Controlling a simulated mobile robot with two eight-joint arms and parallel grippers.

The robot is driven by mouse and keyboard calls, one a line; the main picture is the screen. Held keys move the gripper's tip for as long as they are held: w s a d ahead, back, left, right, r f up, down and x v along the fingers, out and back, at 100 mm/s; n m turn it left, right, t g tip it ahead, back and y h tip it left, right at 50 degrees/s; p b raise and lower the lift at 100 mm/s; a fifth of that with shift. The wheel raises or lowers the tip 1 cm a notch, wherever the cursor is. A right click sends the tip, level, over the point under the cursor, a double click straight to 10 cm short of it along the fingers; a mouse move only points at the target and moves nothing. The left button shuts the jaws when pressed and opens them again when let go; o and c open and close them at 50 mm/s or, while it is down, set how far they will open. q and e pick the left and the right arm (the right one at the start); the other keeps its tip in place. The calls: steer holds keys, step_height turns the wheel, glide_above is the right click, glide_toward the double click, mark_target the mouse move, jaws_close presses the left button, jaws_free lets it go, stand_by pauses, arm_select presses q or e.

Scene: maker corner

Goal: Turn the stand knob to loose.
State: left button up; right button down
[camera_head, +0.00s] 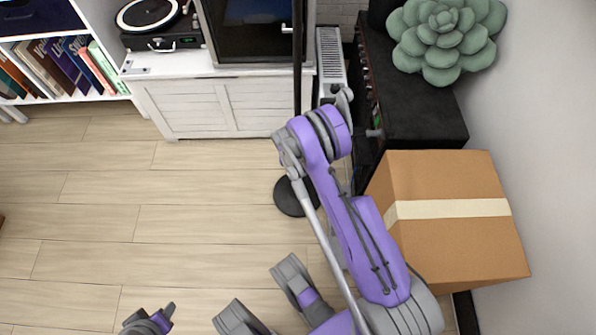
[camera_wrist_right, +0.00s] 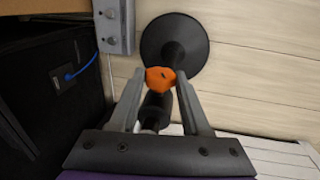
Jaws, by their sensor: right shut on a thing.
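The stand shows in the head view as a thin dark pole (camera_head: 298,70) with a round black base (camera_head: 291,197) on the floor. In the right wrist view its orange knob (camera_wrist_right: 160,79) sits between the fingertips of my right gripper (camera_wrist_right: 159,82), which is shut on it. The black base (camera_wrist_right: 174,42) shows beyond the knob. In the head view my right arm reaches up to the pole and hides the knob. My left gripper (camera_head: 155,318) shows only partly at the bottom edge, away from the stand; its opening is unclear.
A cardboard box (camera_head: 455,222) and a black amplifier (camera_head: 415,95) with a succulent (camera_head: 442,40) stand right of my arm. A white cabinet (camera_head: 215,107) with a turntable (camera_head: 158,22) is behind. The wooden floor (camera_head: 150,220) at left is clear.

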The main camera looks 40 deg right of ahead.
steer(key=shift+w+a+g+h, duration=0.1)
steer(key=shift+w+g+h, duration=0.05)
steer(key=shift+g+h, duration=0.55)
steer(key=shift+c, duration=1.8)
jaws_free()
steer(key=p+v, duration=0.2)
steer(key=v, duration=0.8)
steer(key=shift+a+r+p, duration=0.15)
steer(key=shift+r+p, duration=0.15)
steer(key=shift+r, duration=0.05)
steer(key=shift+w, duration=0.1)
